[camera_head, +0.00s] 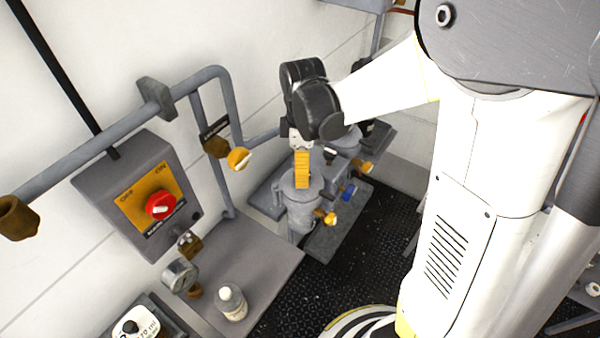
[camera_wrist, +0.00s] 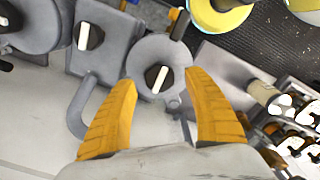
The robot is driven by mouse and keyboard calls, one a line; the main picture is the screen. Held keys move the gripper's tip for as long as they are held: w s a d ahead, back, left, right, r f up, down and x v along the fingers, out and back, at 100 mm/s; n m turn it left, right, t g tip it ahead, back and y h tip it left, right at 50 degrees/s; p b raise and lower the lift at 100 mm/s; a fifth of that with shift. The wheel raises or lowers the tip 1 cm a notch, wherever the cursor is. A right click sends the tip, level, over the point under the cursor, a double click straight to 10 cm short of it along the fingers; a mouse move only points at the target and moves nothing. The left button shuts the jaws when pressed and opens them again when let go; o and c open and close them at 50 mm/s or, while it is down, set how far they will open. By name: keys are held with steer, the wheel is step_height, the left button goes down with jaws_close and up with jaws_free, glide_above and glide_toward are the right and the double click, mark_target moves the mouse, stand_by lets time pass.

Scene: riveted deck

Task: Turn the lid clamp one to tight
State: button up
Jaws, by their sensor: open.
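My gripper (camera_head: 302,182) points down over a grey round housing (camera_head: 299,208) in the head view. In the wrist view its two yellow fingers (camera_wrist: 161,79) are open and apart. Between the fingertips shows a black knob with a white bar (camera_wrist: 158,78), in the middle of a round grey lid (camera_wrist: 146,52). The white bar is slightly tilted, and the fingers do not visibly touch the knob. A second black-and-white knob (camera_wrist: 90,36) is on the grey body to the upper left. No label shows which is clamp one. In the head view my fingers hide the lid's top.
A grey box with a red knob (camera_head: 160,205) is on the wall at left, under a pipe (camera_head: 95,145). A yellow valve knob (camera_head: 239,158) is close left of my gripper.

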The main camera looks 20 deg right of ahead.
steer(key=shift+f, duration=1.05)
steer(key=shift+c, duration=0.6)
steer(key=c, duration=1.1)
steer(key=shift+m, duration=0.4)
steer(key=m+b, duration=0.1)
steer(key=m, duration=0.2)
steer(key=shift+m, duration=0.4)
steer(key=m, duration=0.4)
steer(key=shift+w+m, duration=0.1)
steer(key=shift+m, duration=0.2)
steer(key=m, duration=0.4)
steer(key=shift+d+b, duration=0.1)
steer(key=shift+b, duration=0.25)
steer(key=m, duration=0.4)
steer(key=shift+m, duration=0.3)
